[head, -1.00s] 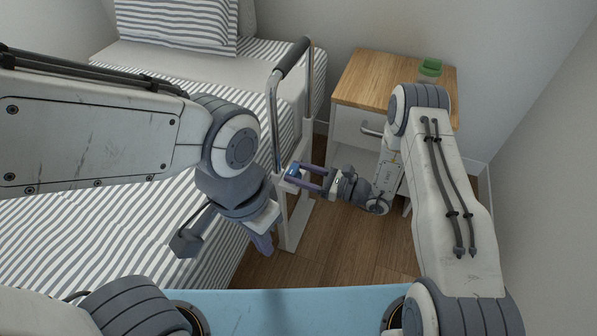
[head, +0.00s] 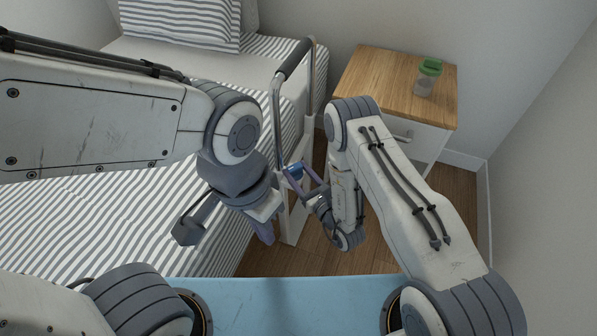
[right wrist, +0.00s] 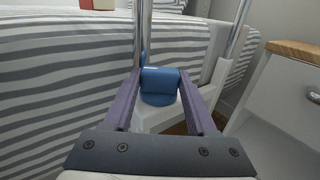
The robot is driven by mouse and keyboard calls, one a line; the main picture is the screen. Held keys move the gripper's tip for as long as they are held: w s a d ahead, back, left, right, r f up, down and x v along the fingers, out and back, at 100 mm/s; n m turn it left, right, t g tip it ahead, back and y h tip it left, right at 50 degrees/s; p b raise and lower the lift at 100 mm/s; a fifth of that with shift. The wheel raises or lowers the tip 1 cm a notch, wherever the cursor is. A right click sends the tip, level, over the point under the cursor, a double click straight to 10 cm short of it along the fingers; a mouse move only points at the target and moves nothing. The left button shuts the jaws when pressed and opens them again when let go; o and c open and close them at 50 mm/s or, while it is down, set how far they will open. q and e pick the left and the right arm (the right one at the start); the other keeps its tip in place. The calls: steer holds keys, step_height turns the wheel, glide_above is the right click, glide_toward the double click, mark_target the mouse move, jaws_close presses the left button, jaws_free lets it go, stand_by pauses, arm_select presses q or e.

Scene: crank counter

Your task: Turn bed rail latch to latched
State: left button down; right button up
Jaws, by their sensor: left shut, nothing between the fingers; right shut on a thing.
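The blue bed rail latch (head: 295,171) sits on the white lower part of the bed rail (head: 276,110). My right gripper (head: 297,174) has its purple fingers on the latch. In the right wrist view the latch (right wrist: 160,84) lies between the two fingertips, in front of the rail's metal posts. My right gripper is shut on it. I cannot tell from the view whether the latch is at its latched position. My left gripper (head: 263,232) is shut and empty, pointing down beside the bed, below and left of the latch.
The bed (head: 70,220) with striped bedding fills the left. A nightstand (head: 385,70) with a wooden top stands at the back right and carries a green-lidded jar (head: 427,78). Bare wooden floor lies between the rail and nightstand. A blue surface (head: 290,300) is at the front.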

arm_select(q)
steer(key=shift+f, duration=0.1)
arm_select(e)
steer(key=shift+h, duration=0.3)
steer(key=o, duration=1.4)
steer(key=shift+c, duration=0.2)
arm_select(q)
steer(key=shift+d, duration=0.1)
arm_select(e)
steer(key=shift+s+d, duration=0.1)
